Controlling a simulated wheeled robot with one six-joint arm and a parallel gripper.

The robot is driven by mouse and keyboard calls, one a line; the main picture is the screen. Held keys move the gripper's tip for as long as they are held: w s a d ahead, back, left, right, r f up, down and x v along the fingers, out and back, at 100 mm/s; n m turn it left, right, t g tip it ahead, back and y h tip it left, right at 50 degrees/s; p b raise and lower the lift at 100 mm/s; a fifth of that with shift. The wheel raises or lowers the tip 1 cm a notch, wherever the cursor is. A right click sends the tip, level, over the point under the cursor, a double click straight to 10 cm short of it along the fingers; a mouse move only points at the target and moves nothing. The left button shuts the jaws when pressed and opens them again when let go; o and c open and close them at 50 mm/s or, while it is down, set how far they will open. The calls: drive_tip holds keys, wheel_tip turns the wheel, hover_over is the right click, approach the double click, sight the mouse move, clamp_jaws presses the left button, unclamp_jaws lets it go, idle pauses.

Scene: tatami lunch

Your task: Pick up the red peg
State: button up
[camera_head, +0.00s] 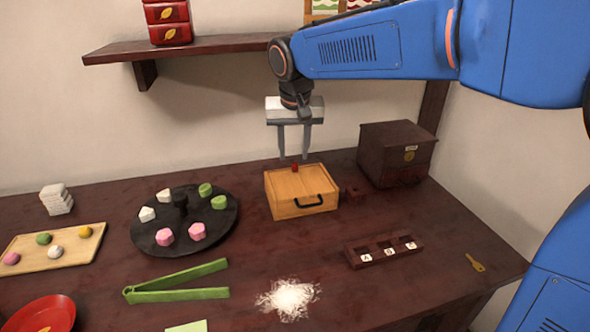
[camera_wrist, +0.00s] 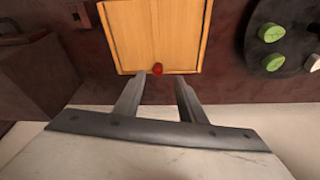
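The red peg (camera_head: 295,167) is small and sits on top of the light wooden box near its back edge. In the wrist view the red peg (camera_wrist: 157,69) shows as a round red knob at the box's edge nearest my fingers. The wooden box (camera_head: 302,190) has a sliding-style lid and a dark handle on its front. My gripper (camera_head: 294,156) points down just above and behind the box. Its two fingers are apart with nothing between them, and the wrist view shows my gripper (camera_wrist: 164,82) open with the peg slightly beyond the fingertips.
A dark wooden chest (camera_head: 397,153) stands right of the box, with a small dark block (camera_head: 355,195) between them. A black round tray (camera_head: 150,235) of sweets is on the left. Green tongs (camera_head: 178,282) and a three-slot holder (camera_head: 383,251) lie in front. A wall shelf (camera_head: 200,47) is above left.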

sight(295, 163)
drive_tip(key=shift+x, duration=2.25)
drive_tip(key=shift+d, duration=0.2)
clamp_jaws()
